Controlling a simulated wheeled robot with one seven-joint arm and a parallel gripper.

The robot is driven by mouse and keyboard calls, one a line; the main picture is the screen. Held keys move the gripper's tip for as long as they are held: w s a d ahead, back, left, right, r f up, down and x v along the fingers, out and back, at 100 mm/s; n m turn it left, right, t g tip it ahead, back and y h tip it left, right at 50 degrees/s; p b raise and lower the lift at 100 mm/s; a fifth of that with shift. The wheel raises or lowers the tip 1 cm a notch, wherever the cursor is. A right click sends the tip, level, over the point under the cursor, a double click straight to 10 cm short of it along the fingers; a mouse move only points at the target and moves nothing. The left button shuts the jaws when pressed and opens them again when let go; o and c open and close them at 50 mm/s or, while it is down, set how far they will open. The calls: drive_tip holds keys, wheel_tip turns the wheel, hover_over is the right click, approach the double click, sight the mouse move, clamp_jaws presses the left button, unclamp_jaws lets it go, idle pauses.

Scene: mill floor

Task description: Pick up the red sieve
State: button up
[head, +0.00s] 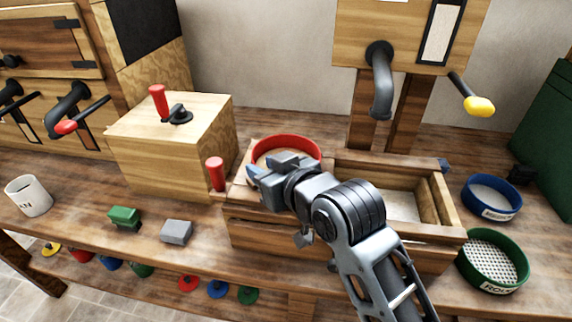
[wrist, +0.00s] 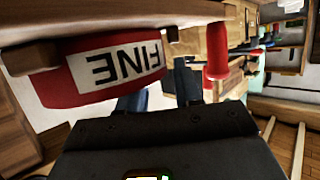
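The red sieve (head: 287,143) sits on the left part of a wooden box (head: 330,222) on the bench. In the wrist view the picture is upside down, and the sieve's red wall (wrist: 62,92) shows a white label reading FINE. My gripper (head: 268,167) is at the sieve's near side and hides part of it in the head view. In the wrist view its two fingers (wrist: 160,92) stand apart with a gap between them, close to the sieve's wall. I cannot tell whether they touch it.
A red handle (head: 216,174) stands at the box's left end. A blue sieve (head: 492,197) and a green sieve (head: 492,262) lie on the right. A wooden block with a red lever (head: 165,150), a mug (head: 29,196), and green (head: 124,217) and grey (head: 176,232) blocks are left.

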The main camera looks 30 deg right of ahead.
clamp_jaws()
idle(0.6)
